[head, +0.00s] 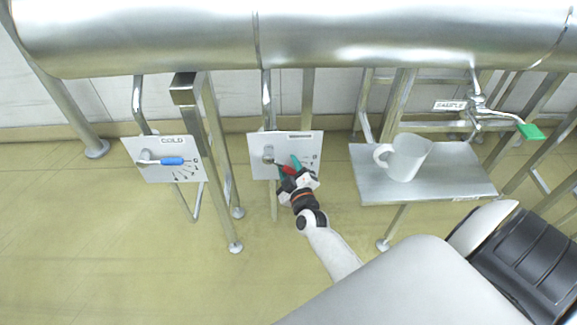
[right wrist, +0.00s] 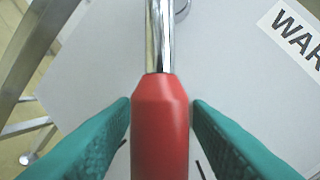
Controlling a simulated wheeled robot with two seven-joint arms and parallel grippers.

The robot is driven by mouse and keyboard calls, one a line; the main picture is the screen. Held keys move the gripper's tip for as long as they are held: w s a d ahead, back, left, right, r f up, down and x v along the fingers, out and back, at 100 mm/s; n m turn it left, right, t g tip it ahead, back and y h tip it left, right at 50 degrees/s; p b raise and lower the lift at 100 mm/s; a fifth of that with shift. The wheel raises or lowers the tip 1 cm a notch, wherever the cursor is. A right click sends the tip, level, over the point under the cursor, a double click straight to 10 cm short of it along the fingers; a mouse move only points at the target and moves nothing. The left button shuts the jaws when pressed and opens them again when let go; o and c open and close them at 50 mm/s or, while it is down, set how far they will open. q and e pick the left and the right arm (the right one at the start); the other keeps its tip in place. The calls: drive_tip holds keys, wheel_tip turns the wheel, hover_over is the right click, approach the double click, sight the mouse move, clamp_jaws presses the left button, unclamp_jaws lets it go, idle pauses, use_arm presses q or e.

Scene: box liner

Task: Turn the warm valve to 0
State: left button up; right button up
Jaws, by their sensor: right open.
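The warm valve has a metal lever with a red grip (head: 288,169) on a white plate (head: 260,142). The lever points right and slightly down from its pivot. In the right wrist view the red grip (right wrist: 160,130) lies between the teal fingers of my right gripper (right wrist: 160,108), with a finger close along each side. The jaws are open around it; I cannot tell whether either finger touches. In the head view my right gripper (head: 295,168) covers part of the plate, so most scale marks are hidden. My left gripper is out of view.
The cold valve with a blue grip (head: 172,161) is on a plate to the left. A white mug (head: 407,158) stands on a metal shelf (head: 440,187) to the right. Metal legs stand between the plates; a large pipe (head: 300,35) runs above.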

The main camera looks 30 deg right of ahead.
clamp_jaws()
wheel_tip(320, 180, up, 6)
drive_tip(key=s+d+n+g+p, duration=0.1)
drive_tip(key=d+n+g+p, duration=0.1)
drive_tip(key=n+p, duration=0.6)
drive_tip(key=shift+s+f+g+p, duration=0.2)
drive_tip(key=shift+f+g+p, duration=0.1)
drive_tip(key=shift+p, duration=2.9)
drive_tip(key=shift+d, duration=0.1)
